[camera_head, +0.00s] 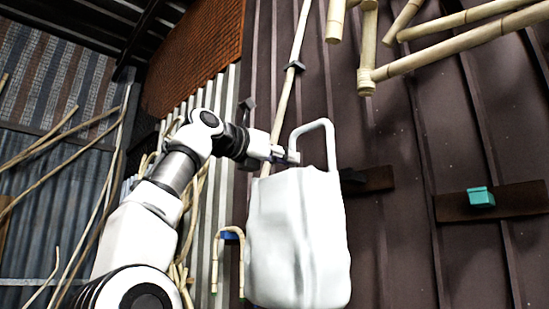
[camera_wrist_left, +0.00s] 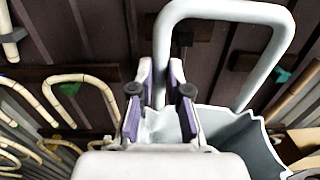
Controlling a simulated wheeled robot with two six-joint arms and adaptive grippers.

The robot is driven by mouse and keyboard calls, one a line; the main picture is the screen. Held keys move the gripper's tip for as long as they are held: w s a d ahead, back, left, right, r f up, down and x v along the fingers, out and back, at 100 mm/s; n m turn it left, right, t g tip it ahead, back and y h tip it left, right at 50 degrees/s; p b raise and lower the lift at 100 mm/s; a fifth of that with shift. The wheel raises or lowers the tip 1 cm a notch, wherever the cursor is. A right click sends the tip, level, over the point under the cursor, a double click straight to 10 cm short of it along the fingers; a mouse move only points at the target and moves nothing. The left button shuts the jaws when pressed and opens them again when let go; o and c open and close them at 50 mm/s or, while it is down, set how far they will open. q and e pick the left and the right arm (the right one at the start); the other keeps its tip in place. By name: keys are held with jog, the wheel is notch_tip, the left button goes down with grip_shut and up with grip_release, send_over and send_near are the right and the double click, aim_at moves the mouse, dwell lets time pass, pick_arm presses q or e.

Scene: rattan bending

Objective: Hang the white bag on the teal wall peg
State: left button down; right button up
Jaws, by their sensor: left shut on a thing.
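The white bag (camera_head: 298,240) hangs upright in front of the dark wall, with its loop handle (camera_head: 318,128) standing up above it. My left gripper (camera_head: 290,157) is shut on the bag at its upper left rim, near the foot of the handle. In the left wrist view the bag's open grey inside (camera_wrist_left: 245,140) lies beside and below the fingers (camera_wrist_left: 160,90), and the handle (camera_wrist_left: 225,12) arches beyond them. The teal wall peg (camera_head: 480,197) sits on a brown board to the right, bare and apart from the bag. My right gripper is not in view.
Bent rattan canes hang from a blue peg (camera_head: 231,236) left of the bag. Thick bamboo poles (camera_head: 455,42) jut in at the upper right. Another dark board (camera_head: 375,180) is partly behind the bag. The wall between bag and teal peg looks clear.

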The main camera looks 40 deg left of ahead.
pick_arm(q)
jog(key=d+f+b, duration=0.1)
jog(key=d, duration=0.3)
jog(key=w+d+f+m+h+b, duration=0.1)
jog(key=d+b, duration=0.1)
jog(key=d, duration=0.1)
jog(key=w+d+f+h+b, duration=0.1)
jog(key=d, duration=0.3)
jog(key=shift+d+f+m, duration=0.35)
jog(key=shift+f+m, duration=0.05)
jog(key=w+d+f+m+h+b, duration=0.1)
jog(key=d+f+b, duration=0.3)
jog(key=d, duration=0.4)
jog(key=w+d+f+b, duration=0.1)
jog(key=d+f+b, duration=0.3)
jog(key=d, duration=0.3)
jog(key=shift+m+g, duration=0.3)
jog(key=shift+g, duration=0.1)
jog(key=w+f+p, duration=0.1)
jog(key=w+p, duration=0.2)
jog(key=p, duration=0.1)
jog(key=w+p, duration=0.4)
jog(key=p, duration=0.1)
jog(key=w+f+p, duration=0.1)
jog(key=w+p, duration=0.2)
jog(key=p, duration=0.2)
jog(key=shift+w+d+f, duration=0.15)
jog(key=shift+w+f, duration=0.1)
jog(key=shift+f, duration=0.05)
